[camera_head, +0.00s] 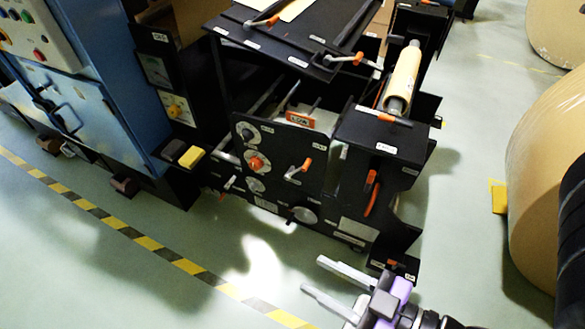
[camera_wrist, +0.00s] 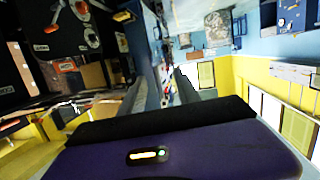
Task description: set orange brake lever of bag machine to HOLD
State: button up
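The bag machine (camera_head: 290,160) is a black frame with several orange-tipped levers. One short lever with an orange grip (camera_head: 304,166) sits on the front panel. A long orange handle (camera_head: 371,197) sits on the right side panel. I cannot tell which is the brake lever, as the labels, HOLD included, are too small to read. My gripper (camera_head: 311,274) is in front of the machine, apart from it, with its two grey fingers spread and nothing between them. The wrist view shows the fingers (camera_wrist: 163,85) apart, with part of the dark machine panel at upper left.
A blue cabinet (camera_head: 110,75) joins the machine on the left. A large kraft roll (camera_head: 545,170) stands at the right, near my arm. A smaller roll (camera_head: 403,72) is mounted on the machine. Yellow-black floor tape (camera_head: 135,235) crosses the open floor in front.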

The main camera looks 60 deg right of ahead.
jog(key=w+d+f+n+g+h+b, duration=0.1)
jog(key=w+d+f+n+h+b, duration=0.2)
jog(key=w+f, duration=0.85)
jog(key=w+d+f+n+g+h+b, duration=0.15)
jog(key=w+d+f+n+b, duration=0.35)
jog(key=w+f, duration=0.65)
jog(key=n+g+h, duration=0.9)
jog(key=g+h, duration=0.1)
jog(key=h, duration=0.3)
send_near(306, 165)
jog(key=d+f, duration=0.1)
jog(key=d, duration=0.1)
jog(key=shift+w+d+b, duration=0.35)
jog(key=shift+d+b, duration=0.15)
jog(key=shift+d, duration=0.05)
jog(key=shift+w+d, duration=0.2)
jog(key=shift+d, duration=0.95)
jog(key=shift+w+d, duration=0.15)
jog(key=shift+d, duration=0.95)
jog(key=shift+w+d, duration=0.2)
jog(key=shift+d, duration=0.95)
